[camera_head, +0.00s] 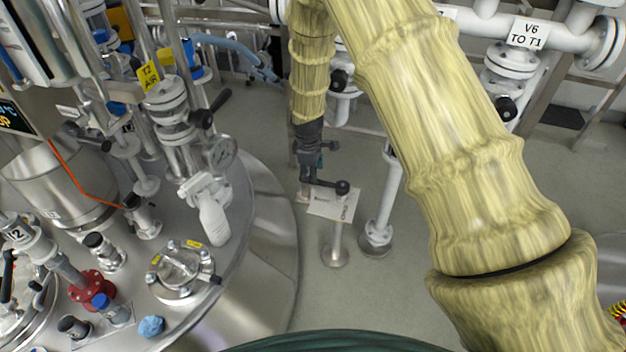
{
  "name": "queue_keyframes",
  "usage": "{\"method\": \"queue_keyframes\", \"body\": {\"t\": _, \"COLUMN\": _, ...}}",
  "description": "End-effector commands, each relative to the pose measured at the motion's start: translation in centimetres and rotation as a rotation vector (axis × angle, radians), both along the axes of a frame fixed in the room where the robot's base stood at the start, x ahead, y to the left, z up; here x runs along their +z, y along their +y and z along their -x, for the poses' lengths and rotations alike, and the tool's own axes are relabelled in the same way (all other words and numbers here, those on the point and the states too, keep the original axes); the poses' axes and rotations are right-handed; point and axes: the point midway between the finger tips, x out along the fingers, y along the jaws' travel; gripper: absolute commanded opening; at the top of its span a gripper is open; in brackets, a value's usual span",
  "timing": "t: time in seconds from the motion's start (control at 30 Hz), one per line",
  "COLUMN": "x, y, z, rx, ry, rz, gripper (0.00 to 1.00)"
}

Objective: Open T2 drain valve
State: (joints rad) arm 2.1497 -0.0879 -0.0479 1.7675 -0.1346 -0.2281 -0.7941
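My arm in a yellowish sleeve reaches down from the top of the picture. My dark gripper (309,168) hangs at its end, beside the large steel tank (262,225). A black lever with a round knob (342,187) lies right at the fingertips, above a pale label plate (333,204) whose writing is too small to read. I cannot tell whether the fingers touch the lever or how far apart they are. The valve body under the lever is mostly hidden. A yellow tag reading T2 AIR (149,76) is on the tank's fittings.
A short post with a round floor flange (335,256) stands under the label plate. A white pipe with a flange (376,238) stands to its right. White pipework labelled V6 TO T1 (527,34) runs at upper right. Grey floor is clear between tank and pipe.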

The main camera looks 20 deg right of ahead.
Motion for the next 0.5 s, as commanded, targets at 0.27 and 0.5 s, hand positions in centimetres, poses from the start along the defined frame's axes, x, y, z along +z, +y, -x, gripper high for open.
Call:
{"method": "queue_keyframes", "body": {"t": 0.27, "x": -3.8, "y": -0.4, "z": -0.6, "rx": -0.001, "ry": -0.001, "rz": -0.001, "gripper": 0.41}}
{"method": "queue_keyframes", "body": {"t": 0.5, "x": -4.9, "y": -0.5, "z": -0.8, "rx": -0.001, "ry": -0.001, "rz": -0.001, "gripper": 0.41}}
